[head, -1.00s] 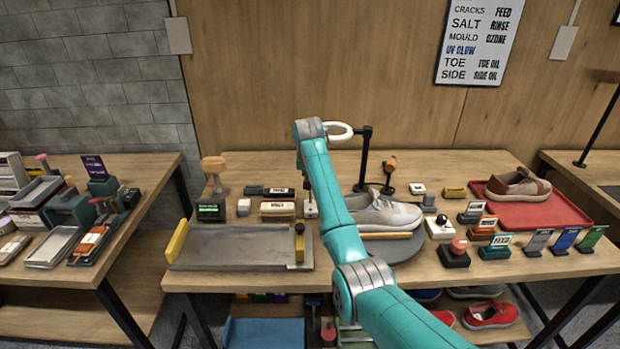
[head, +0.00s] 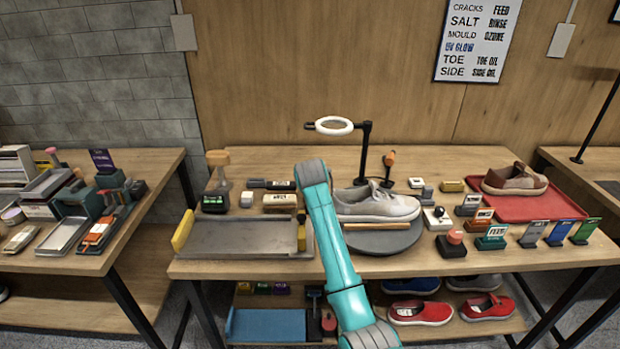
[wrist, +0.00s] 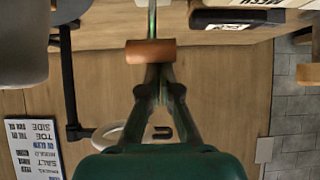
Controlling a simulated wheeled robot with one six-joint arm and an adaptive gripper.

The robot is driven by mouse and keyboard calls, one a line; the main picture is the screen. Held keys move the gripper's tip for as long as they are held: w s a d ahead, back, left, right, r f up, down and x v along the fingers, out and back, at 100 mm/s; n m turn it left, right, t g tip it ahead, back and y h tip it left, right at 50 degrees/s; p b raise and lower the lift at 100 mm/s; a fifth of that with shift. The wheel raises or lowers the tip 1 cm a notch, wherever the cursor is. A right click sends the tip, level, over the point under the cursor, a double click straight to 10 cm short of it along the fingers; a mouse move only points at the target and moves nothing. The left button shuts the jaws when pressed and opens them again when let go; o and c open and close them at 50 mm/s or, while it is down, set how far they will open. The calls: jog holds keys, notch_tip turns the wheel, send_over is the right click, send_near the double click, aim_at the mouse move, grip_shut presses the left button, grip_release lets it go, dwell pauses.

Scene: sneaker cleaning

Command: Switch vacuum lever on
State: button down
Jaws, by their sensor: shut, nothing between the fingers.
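My gripper (wrist: 158,80) shows in the wrist view, its two dark green fingers converging to closed tips. A copper-orange block (wrist: 150,51) on a thin upright stem is right at the fingertips. It looks like a lever handle, but no label on it is readable. It overlaps the tips in the picture, and I cannot tell whether they touch. Nothing is held between the fingers. In the head view my teal arm reaches over the middle of the table and hides the gripper and this handle.
A grey sneaker (head: 375,205) sits on a round turntable (head: 385,241) right of my arm. A ring lamp (head: 334,126) stands behind it. A grey tray (head: 245,238) lies to the left, brushes (head: 280,200) behind it. A red mat (head: 500,206) with a brown shoe is at right.

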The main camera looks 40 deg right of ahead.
jog(key=shift+s+a+f, duration=0.1)
jog(key=shift+s+f, duration=0.05)
jog(key=shift+f, duration=0.2)
jog(key=shift+s+a+r, duration=0.1)
jog(key=shift+s+a, duration=0.05)
jog(key=v, duration=1.1)
jog(key=shift+r, duration=0.55)
jog(key=shift+f, duration=0.1)
